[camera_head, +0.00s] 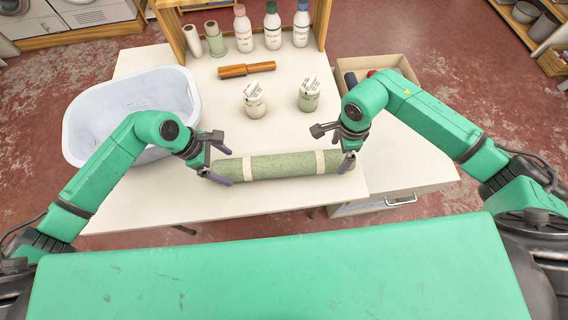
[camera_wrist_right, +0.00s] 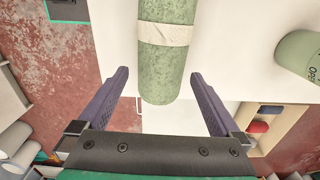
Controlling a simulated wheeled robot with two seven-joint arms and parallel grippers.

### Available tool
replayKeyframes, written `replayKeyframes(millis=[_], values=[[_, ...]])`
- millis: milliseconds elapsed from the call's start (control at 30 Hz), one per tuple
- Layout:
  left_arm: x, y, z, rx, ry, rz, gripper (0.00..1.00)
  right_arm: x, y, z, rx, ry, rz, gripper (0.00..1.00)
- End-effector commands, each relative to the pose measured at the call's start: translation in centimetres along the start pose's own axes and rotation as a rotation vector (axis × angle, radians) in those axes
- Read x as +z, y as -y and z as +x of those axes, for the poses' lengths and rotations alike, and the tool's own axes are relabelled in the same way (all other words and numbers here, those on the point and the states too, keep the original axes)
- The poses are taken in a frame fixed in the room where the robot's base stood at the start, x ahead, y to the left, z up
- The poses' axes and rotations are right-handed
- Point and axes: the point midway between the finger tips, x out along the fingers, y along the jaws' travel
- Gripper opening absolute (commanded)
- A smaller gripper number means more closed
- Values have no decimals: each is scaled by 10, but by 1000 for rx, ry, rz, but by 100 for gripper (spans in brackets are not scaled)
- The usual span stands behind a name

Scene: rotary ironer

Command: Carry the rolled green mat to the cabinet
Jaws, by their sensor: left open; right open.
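The rolled green mat (camera_head: 268,166), tied with two pale bands, lies across the front of the white table. My left gripper (camera_head: 221,166) is open at the mat's left end. My right gripper (camera_head: 345,158) is open at its right end. In the right wrist view the mat (camera_wrist_right: 167,68) reaches between the spread fingers of my right gripper (camera_wrist_right: 160,80), with gaps on both sides. Whether either gripper touches the mat is unclear. A white unit with a drawer handle (camera_head: 400,200) is at the table's right; I cannot tell if it is the cabinet.
A pale plastic tub (camera_head: 85,118) stands at the table's left. Two labelled jars (camera_head: 309,98) and a wooden rolling pin (camera_head: 246,70) are behind the mat. Bottles (camera_head: 272,28) stand in a wooden rack. An open box (camera_head: 400,62) is behind my right arm. Shelving (camera_head: 525,30) is far right.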

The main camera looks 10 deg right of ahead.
Motion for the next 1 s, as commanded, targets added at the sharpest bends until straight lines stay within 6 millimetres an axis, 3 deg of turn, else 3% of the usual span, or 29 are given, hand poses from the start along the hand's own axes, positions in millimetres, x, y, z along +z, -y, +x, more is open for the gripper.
replayKeyframes(millis=[100, 233, 567, 600, 800, 867, 1000], values=[[1, 1, 23, -4, 3, -2, 100, 0, -1, 23, 4, -1, 1, 100], [0, 0, 39, -2, 1, -2, 100, 0, 0, 39, 1, 0, 1, 100], [0, 0, 46, -1, 0, 0, 100, 0, 0, 46, 0, -1, -1, 100], [0, 0, 46, -1, 0, 0, 96, 0, 0, 46, 0, -1, -1, 96], [0, 0, 46, -1, 0, 0, 20, 0, 0, 46, 0, -1, 0, 20], [0, 0, 46, -1, 0, 0, 0, 0, 0, 46, 0, -1, 0, 0], [0, 0, 46, -1, 0, 0, 0, 0, 0, 46, 0, -1, 0, 0]])
